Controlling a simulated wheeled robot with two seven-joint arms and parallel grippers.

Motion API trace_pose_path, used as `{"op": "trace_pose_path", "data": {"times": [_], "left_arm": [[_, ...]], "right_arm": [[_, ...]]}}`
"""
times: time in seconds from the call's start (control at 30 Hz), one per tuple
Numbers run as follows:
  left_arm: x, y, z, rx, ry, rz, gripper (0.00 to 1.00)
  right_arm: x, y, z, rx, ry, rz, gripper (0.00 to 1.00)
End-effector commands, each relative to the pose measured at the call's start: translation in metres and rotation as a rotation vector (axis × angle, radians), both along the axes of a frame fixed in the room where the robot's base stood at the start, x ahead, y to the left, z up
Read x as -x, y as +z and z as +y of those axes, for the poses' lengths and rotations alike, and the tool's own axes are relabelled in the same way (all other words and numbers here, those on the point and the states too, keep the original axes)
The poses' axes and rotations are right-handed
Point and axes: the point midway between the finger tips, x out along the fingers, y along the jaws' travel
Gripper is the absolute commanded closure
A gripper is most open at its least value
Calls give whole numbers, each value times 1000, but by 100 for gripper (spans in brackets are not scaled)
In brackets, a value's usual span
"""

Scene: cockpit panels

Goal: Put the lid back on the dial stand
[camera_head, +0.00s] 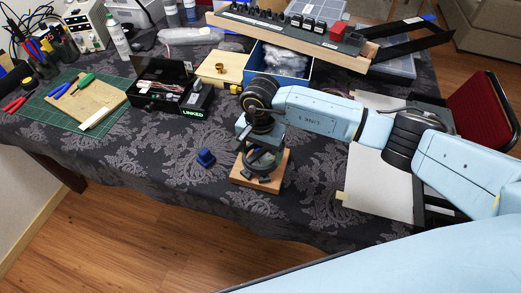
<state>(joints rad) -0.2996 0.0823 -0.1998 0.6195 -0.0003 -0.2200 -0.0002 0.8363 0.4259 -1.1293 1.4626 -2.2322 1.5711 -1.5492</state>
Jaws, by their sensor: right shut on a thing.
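The dial stand has a square wooden base (244,182) and stands near the table's front edge, with a dark round part above the base. My right gripper (258,158) points down right over the stand and covers much of it. It is shut on a dark piece that looks like the lid, mostly hidden by the fingers. I cannot tell whether this piece touches the stand. My left gripper is not in view.
A small blue block-like piece (206,158) lies left of the stand. Behind are an open black case (160,95), a blue box (282,66) and a long switch panel (290,30). A green mat (45,110) with tools lies far left. White sheets (375,185) lie right.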

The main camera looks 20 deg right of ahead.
Motion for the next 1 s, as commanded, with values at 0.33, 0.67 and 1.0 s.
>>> {"op": "trace_pose_path", "data": {"times": [0.33,0.67,1.0], "left_arm": [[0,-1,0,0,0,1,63],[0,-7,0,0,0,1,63],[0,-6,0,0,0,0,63]], "right_arm": [[0,0,0,0,-1,0,39],[-1,-3,0,0,-1,0,39],[-1,-2,0,0,-1,0,39]]}}
